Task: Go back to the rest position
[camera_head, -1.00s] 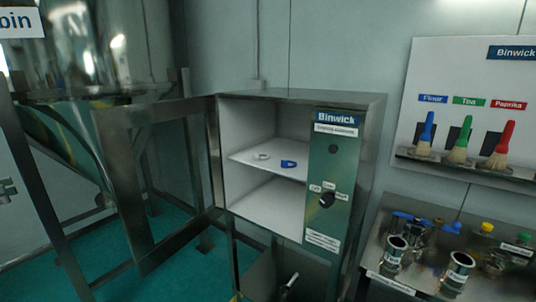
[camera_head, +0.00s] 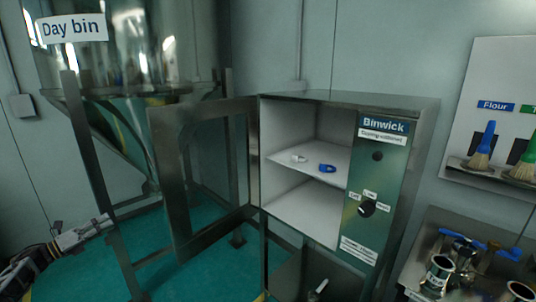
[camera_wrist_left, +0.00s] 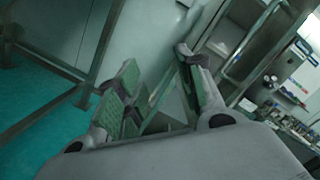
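My left gripper (camera_head: 104,222) is at the lower left of the head view, over the green floor and away from the cabinet. In the left wrist view my left gripper (camera_wrist_left: 156,62) has its green-padded fingers spread, with nothing between them. My right gripper is in neither view. The Binwick cabinet (camera_head: 384,205) stands open in the head view, its framed door (camera_head: 205,175) swung out to the left. A white ring-like piece (camera_head: 299,158) and a blue piece (camera_head: 327,169) lie on its upper shelf.
The day bin (camera_head: 130,50) stands on a metal frame at the left. A bench with labelled metal cups (camera_head: 437,277) is at the lower right. Brushes (camera_head: 484,146) hang on a wall panel at the right. Green floor lies open at the lower left.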

